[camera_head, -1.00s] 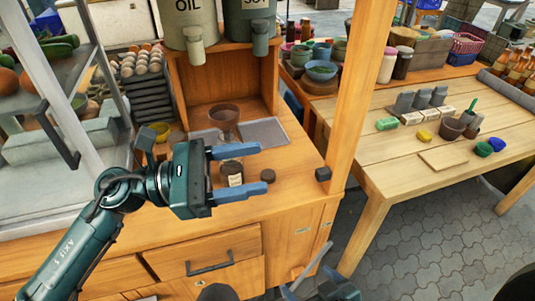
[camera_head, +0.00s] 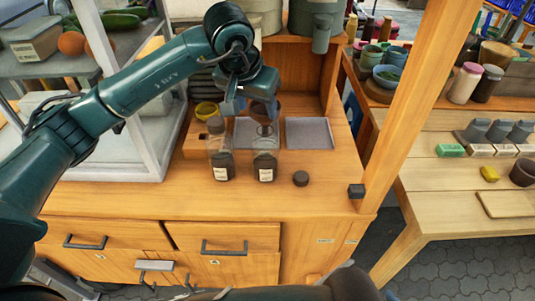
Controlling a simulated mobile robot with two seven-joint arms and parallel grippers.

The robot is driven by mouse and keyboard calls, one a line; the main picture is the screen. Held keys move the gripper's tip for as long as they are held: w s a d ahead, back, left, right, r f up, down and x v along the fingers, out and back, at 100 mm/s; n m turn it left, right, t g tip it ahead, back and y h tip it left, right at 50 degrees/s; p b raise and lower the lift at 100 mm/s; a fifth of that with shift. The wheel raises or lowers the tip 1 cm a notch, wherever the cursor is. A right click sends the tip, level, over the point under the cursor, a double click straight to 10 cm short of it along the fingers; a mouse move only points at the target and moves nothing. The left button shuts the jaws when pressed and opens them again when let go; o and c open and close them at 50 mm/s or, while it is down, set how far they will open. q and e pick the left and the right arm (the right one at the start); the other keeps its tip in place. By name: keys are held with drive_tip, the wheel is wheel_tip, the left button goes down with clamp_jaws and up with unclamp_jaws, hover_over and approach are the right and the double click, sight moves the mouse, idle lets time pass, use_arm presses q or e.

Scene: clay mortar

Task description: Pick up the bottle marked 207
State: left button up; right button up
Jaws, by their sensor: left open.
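Two clear bottles with dark contents and small pale labels stand upright on the wooden counter: a left bottle (camera_head: 220,160) and a right bottle (camera_head: 265,163). The label print is too small to read, so I cannot tell which is marked 207. My left gripper (camera_head: 251,108) is open and points down above and behind the bottles, nearest the right one's top. Its fingers partly overlap the view of a funnel-like bowl behind. Nothing is seen held in it. Part of my right arm shows dark at the bottom edge; its jaws are not clear.
A dark round lid (camera_head: 300,178) lies right of the bottles. A wooden post (camera_head: 411,95) rises on the right. The glass case stands left. The counter's front strip is clear.

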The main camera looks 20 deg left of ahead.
sight(264, 127)
use_arm(q)
drive_tip(key=shift+x, duration=1.25)
drive_tip(key=shift+p+x, duration=1)
drive_tip(key=shift+x, duration=1.65)
drive_tip(key=shift+d, duration=0.15)
drive_tip(key=shift+c, duration=0.2)
drive_tip(key=shift+r, duration=0.1)
clamp_jaws()
